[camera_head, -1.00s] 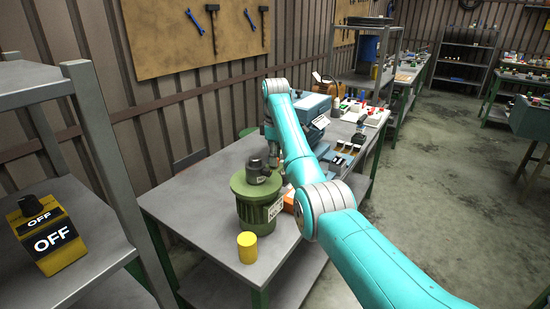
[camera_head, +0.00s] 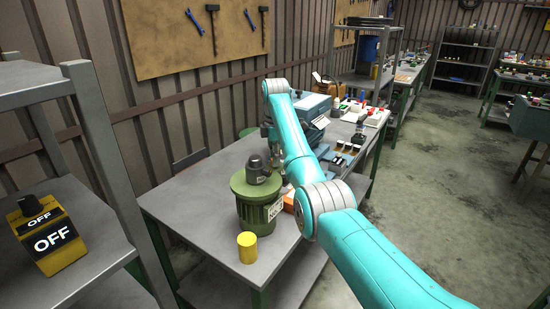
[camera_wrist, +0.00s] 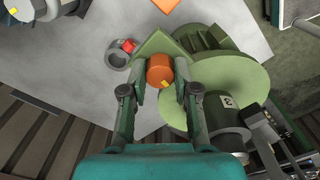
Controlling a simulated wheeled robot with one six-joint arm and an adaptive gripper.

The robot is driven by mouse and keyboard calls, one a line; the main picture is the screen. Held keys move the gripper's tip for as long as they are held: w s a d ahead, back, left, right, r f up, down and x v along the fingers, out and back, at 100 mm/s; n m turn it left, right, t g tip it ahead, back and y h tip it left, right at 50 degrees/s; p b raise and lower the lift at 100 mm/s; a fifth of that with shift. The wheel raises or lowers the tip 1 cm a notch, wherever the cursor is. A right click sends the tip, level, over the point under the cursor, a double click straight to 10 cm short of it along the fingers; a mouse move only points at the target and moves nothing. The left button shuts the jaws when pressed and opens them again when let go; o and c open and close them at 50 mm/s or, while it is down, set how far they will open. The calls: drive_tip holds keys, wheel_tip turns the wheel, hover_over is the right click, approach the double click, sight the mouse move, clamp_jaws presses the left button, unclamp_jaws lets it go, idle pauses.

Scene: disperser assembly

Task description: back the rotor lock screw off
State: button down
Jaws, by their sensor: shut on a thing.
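In the wrist view my gripper (camera_wrist: 164,88) is shut on an orange knob (camera_wrist: 159,69), which seems to be the head of the rotor lock screw. The knob sits between the two fingertips, over a green angular plate (camera_wrist: 156,46) beside the round green flange (camera_wrist: 238,84). A dark grey cylinder (camera_wrist: 222,122) stands on the flange. In the head view the green ribbed disperser housing (camera_head: 257,206) stands on the bench with a dark cap (camera_head: 258,166) on top. My arm hides the gripper and the screw there. The screw's thread is hidden.
A yellow cylinder (camera_head: 247,246) stands near the bench's front edge. A grey ring (camera_wrist: 117,56) with a red part lies near the knob. More equipment, including a blue-grey box (camera_head: 314,108), fills the bench's far end. A yellow OFF switch box (camera_head: 48,238) sits on the left shelf.

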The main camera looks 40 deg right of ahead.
drive_tip(key=shift+d, duration=0.1)
drive_tip(key=c, duration=0.9)
unclamp_jaws()
drive_tip(key=shift+o, duration=0.2)
